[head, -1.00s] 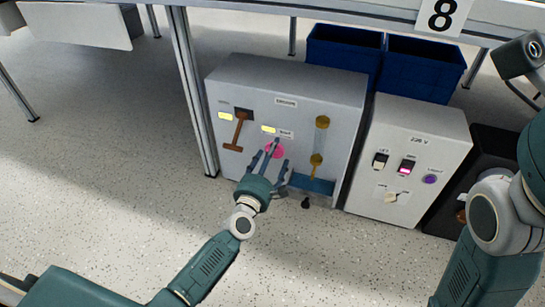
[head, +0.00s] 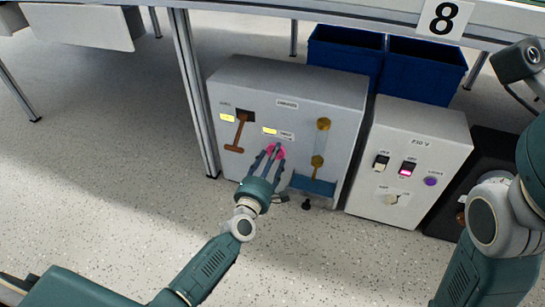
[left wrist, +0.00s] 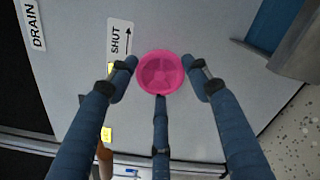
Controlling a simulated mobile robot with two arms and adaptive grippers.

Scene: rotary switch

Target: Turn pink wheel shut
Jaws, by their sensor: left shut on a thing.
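The pink wheel (head: 277,149) is a small round knob on the front of the grey cabinet (head: 240,75). My left gripper (head: 270,153) reaches up to it from below, and its fingers partly cover it. In the left wrist view the pink wheel (left wrist: 160,72) sits between the fingertips, two at its sides and one below. The fingers are shut on it. A SHUT label (left wrist: 119,40) with an arrow stands left of the wheel in that view. My right gripper is not in view.
A brown lever (head: 237,134) is left of the wheel. A brass-coloured linkage (head: 319,145) and a blue ledge (head: 313,185) are to its right. A white switch box (head: 425,125) stands beside the cabinet. Blue bins (head: 425,70) are behind. Floor in front is clear.

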